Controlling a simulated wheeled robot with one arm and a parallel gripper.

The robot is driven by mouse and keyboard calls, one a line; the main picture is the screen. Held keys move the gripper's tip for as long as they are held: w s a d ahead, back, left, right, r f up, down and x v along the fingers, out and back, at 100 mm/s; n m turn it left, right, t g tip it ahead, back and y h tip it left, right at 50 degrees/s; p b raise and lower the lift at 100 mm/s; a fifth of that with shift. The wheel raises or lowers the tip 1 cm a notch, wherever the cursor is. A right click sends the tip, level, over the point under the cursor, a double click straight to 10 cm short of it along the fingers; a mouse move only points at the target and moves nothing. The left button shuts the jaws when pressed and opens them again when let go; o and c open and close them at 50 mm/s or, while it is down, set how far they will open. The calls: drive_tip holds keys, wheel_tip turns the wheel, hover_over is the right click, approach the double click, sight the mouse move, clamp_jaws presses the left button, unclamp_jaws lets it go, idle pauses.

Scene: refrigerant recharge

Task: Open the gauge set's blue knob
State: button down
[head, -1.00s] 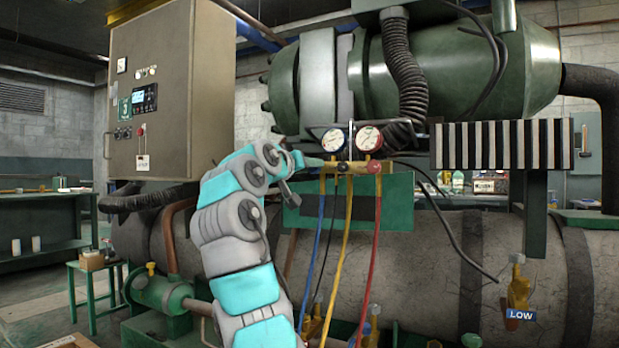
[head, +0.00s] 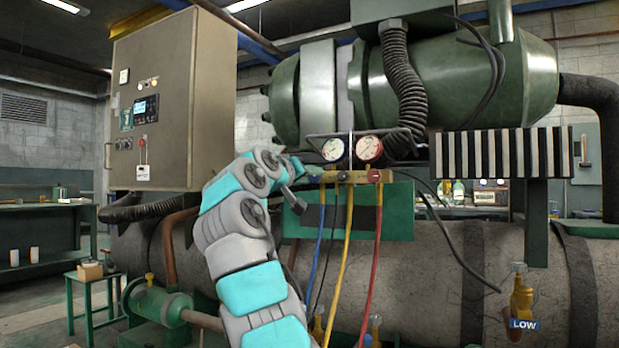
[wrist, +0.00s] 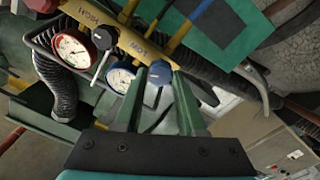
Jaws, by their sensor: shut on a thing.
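The gauge set's yellow manifold (head: 350,177) hangs below two round gauges, with blue, yellow and red hoses under it. The blue knob (wrist: 160,72) shows in the wrist view at the LOW end of the manifold, between my fingertips. My gripper (wrist: 158,85) is shut on it, with a green finger on each side. In the head view my gripper (head: 311,172) reaches the manifold's left end, and the blue knob is hidden there. The knob's turn angle cannot be told.
The blue gauge (wrist: 121,77) is close to my left finger. A ribbed black hose (head: 404,85) hangs behind the gauges. A grey control cabinet (head: 155,100) stands left.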

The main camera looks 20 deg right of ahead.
drive_tip(key=shift+a+n, duration=0.1)
drive_tip(key=shift+n, duration=0.3)
drive_tip(key=shift+n+p, duration=0.4)
drive_tip(key=shift+n, duration=0.5)
drive_tip(key=shift+w+f+n+p, duration=0.1)
drive_tip(key=shift+f+n+p, duration=0.05)
drive_tip(key=shift+n+p, duration=6.3)
drive_tip(key=shift+m+p, duration=0.55)
drive_tip(key=shift+p, duration=0.05)
drive_tip(key=shift+f, duration=0.1)
